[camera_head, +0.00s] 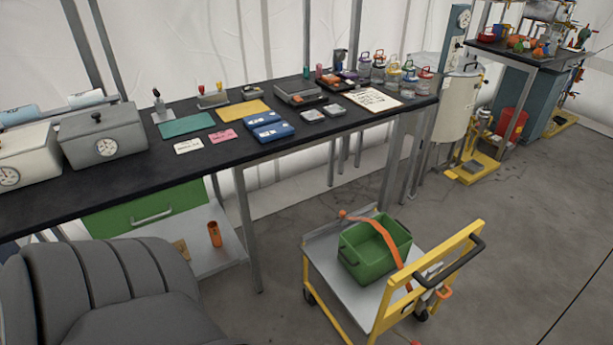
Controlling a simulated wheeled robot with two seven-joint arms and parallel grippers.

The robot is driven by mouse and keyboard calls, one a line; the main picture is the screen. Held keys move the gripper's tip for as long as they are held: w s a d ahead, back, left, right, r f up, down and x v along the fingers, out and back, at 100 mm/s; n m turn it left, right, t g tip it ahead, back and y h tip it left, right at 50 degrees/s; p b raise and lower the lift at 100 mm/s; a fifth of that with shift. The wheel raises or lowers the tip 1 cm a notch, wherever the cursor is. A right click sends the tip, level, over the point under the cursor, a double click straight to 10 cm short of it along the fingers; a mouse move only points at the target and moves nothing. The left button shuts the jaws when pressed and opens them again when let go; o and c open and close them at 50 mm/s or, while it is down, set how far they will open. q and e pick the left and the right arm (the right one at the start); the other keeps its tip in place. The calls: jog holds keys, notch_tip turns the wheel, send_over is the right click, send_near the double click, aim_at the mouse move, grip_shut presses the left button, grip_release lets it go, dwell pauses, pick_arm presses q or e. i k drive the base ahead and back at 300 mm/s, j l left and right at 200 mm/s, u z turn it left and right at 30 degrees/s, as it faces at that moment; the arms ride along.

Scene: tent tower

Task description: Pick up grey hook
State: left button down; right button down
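I cannot make out a grey hook for certain in the head view. Small grey parts (428,287) hang at the handle end of the yellow cart (408,285), beside an orange hook (445,293); they are too small to tell what they are. Neither of my grippers is in view.
A green bin (365,262) with an orange strap stands on the cart. A long black workbench (75,185) holds grey gauge boxes (103,135), blue cases (268,131) and jars. A dark grey padded seat (95,290) fills the lower left. Floor (535,215) on the right is open.

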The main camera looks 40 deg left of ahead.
aim_at(342, 213)
jog(key=u, duration=1.15)
